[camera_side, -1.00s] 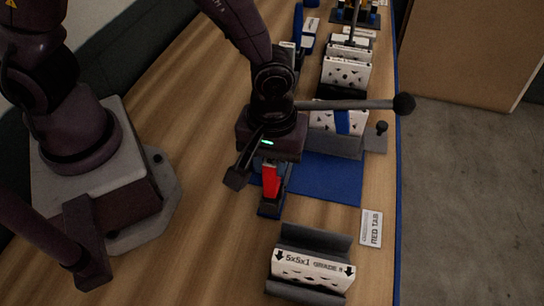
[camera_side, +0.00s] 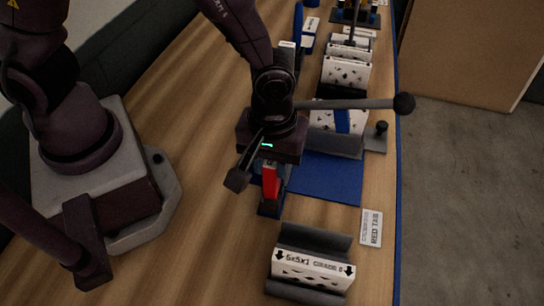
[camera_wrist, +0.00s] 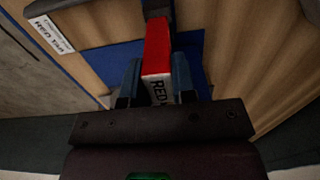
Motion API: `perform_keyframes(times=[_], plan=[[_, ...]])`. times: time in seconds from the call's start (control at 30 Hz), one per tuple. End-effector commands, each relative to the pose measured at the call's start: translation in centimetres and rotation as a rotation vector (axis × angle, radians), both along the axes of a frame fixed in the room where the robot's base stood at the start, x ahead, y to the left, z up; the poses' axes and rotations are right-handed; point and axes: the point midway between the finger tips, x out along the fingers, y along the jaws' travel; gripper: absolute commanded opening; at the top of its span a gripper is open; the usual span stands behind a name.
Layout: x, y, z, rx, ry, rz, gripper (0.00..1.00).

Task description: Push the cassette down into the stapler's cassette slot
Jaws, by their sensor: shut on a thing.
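The cassette is a red block (camera_wrist: 157,48) with a white side lettered "RED", seen between my fingers in the wrist view. It also shows as a red strip (camera_side: 270,181) below my gripper (camera_wrist: 158,82) in the side view. The gripper is shut on it, with one blue-grey finger on each side. A small dark blue body (camera_side: 270,208) stands under the cassette's near end; it may be the stapler. The slot and the cassette's lower edge are hidden, so how deep it sits cannot be told.
A blue mat (camera_side: 325,180) lies right of my gripper. A grey fixture (camera_side: 336,144) holds a white filter behind it; a long ball-ended lever (camera_side: 355,104) crosses above. A cradle with a boxed filter (camera_side: 312,269) and a "RED TAB" card (camera_side: 371,228) are in front.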

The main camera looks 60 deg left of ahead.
Motion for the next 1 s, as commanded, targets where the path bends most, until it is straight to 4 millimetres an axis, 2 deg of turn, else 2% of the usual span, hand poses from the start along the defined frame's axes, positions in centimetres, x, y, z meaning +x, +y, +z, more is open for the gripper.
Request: perform_keyframes(times=[1.0], plan=[[0.0,0.0,-2.6,0.000,0.000,0.000,0.01]])
